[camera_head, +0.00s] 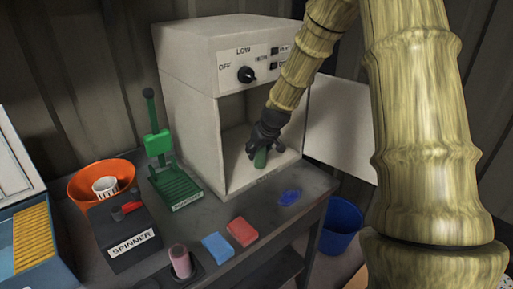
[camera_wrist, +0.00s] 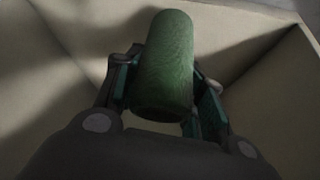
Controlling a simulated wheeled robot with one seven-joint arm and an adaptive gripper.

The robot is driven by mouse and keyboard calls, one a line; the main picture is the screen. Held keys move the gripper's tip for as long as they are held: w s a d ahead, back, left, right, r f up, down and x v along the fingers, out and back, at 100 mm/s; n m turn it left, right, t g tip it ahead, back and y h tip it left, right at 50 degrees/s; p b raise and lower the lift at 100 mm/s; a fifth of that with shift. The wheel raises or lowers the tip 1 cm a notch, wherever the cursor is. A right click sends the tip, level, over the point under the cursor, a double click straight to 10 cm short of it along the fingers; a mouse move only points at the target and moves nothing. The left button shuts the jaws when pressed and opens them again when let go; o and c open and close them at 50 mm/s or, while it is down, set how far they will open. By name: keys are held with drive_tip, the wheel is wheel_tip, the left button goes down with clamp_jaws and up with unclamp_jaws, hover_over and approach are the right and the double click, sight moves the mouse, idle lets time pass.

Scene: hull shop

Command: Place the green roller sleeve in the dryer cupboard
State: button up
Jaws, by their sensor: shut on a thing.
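The green roller sleeve (camera_wrist: 165,65) is a fuzzy green cylinder between the fingers of my gripper (camera_wrist: 160,95) in the wrist view. In the head view the sleeve (camera_head: 261,158) shows below my dark gripper (camera_head: 265,140), inside the open front of the dryer cupboard. My gripper is shut on the sleeve. The dryer cupboard (camera_head: 185,50) is a white box with a knob and switches on its top panel, and its door (camera_head: 342,125) stands open to the right. The sleeve is over the cupboard floor; I cannot tell whether it touches it.
On the dark bench (camera_head: 215,215) stand a green press (camera_head: 170,170), a spinner box (camera_head: 125,230), an orange bowl (camera_head: 85,185) and a pink roller (camera_head: 180,262). Blue and red sponges (camera_head: 242,231) and a blue item (camera_head: 290,196) lie in front. A blue bucket (camera_head: 341,222) is below right.

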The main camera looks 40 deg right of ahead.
drive_tip(key=w+d+f+p, duration=0.2)
drive_tip(key=w, duration=0.1)
drive_tip(key=w+d+f+p, duration=0.1)
drive_tip(key=shift+w+f, duration=0.15)
drive_tip(key=shift+f, duration=0.2)
drive_tip(key=shift+a+f, duration=0.1)
drive_tip(key=shift+f, duration=0.1)
drive_tip(key=shift+f, duration=0.1)
drive_tip(key=o, duration=1)
drive_tip(key=shift+c, duration=0.2)
drive_tip(key=shift+r, duration=0.2)
